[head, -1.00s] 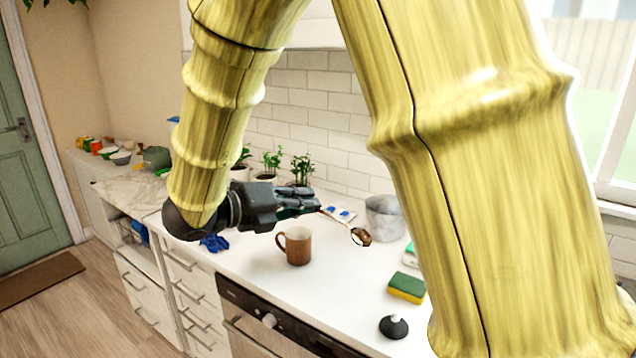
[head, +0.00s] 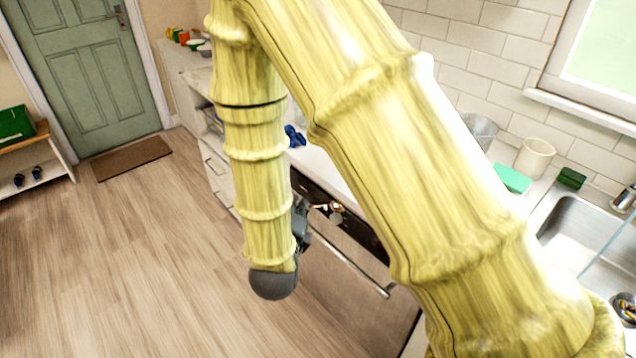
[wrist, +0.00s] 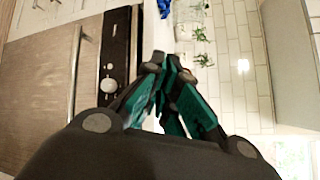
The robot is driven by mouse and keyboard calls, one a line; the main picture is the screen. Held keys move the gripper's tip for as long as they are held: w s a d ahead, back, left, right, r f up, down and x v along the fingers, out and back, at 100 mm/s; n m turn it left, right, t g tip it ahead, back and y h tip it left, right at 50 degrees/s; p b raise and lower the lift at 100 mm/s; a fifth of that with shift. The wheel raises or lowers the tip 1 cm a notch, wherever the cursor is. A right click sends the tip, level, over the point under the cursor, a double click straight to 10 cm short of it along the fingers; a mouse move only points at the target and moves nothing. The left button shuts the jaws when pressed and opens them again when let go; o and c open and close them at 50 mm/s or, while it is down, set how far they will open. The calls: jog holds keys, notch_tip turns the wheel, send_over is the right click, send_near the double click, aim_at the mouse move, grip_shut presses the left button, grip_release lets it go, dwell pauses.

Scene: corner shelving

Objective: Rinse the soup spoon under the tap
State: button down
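My gripper (head: 306,212) is low in front of the dark oven panel, mostly behind my arm. The soup spoon (head: 336,207) sticks out to its right, with a brownish bowl; its handle runs back to the fingers. In the wrist view my gripper's fingers (wrist: 165,72) come together at the tips; I cannot make out the spoon there. The tap (head: 624,199) is at the far right edge, beside the steel sink (head: 572,216). The spoon is well left of and apart from both.
My arm hides much of the counter. The oven handle (head: 350,262) juts out near my gripper.

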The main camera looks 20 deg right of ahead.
jog(key=w+a+f+n+t+y, duration=0.1)
jog(key=a+f+n+y, duration=0.4)
jog(key=f, duration=0.6)
jog(key=shift+w+a+f+y, duration=0.15)
jog(key=shift+a+f+y, duration=0.1)
jog(key=shift+a+y, duration=1.15)
jog(key=shift+a+h, duration=0.3)
jog(key=shift+d+r, duration=0.15)
